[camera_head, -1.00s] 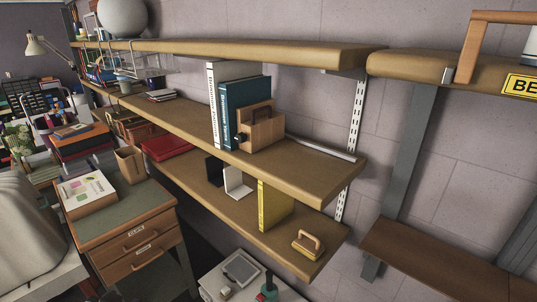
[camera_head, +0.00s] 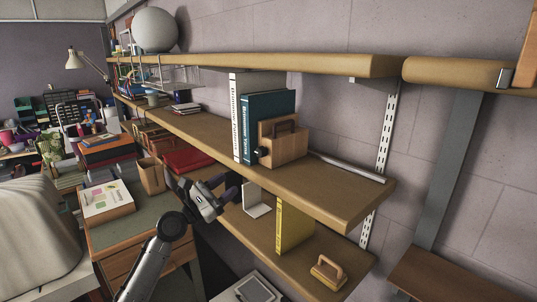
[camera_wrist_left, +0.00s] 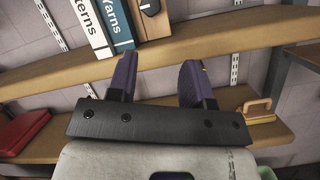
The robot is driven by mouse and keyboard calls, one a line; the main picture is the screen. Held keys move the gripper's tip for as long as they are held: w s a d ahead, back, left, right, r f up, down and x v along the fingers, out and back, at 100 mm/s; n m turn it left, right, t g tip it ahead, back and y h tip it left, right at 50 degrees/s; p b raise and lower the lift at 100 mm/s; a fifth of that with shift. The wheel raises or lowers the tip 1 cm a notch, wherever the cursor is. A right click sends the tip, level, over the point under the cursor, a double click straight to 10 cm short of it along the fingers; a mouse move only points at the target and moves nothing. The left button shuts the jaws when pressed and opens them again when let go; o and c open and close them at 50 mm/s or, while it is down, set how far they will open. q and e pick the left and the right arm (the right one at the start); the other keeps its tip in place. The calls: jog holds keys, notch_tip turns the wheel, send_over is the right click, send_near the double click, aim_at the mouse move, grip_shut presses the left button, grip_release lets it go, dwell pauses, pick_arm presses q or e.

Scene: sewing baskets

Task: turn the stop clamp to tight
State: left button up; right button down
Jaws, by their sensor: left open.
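My left gripper (camera_head: 203,184) is open and empty, in front of the shelf, left of and lower than the block. In the left wrist view the block (camera_wrist_left: 152,22) is at the top edge, beyond the spread purple fingers (camera_wrist_left: 157,64).
A teal book (camera_head: 262,125) and a white book (camera_head: 235,118) stand left of the block. A metal rail (camera_head: 347,168) lies to its right. The upper shelf (camera_head: 300,66) overhangs. The lower shelf holds a yellow book (camera_head: 294,225) and a wooden-handled tool (camera_head: 328,271).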

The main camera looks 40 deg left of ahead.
aim_at(258, 153)
pick_arm(q)
jog(key=w+r+n, duration=0.1)
jog(key=w+r, duration=0.1)
jog(key=w, duration=0.2)
jog(key=w+d+r+n, duration=0.1)
jog(key=w+r+n, duration=0.1)
jog(key=w, duration=0.2)
jog(key=w+d+r+n+t+y, duration=0.1)
jog(key=w+r+n, duration=0.1)
jog(key=w, duration=0.2)
jog(key=shift+w+p, duration=0.1)
jog(key=shift+p, duration=0.25)
jog(key=shift+c, duration=0.3)
jog(key=c, duration=0.6)
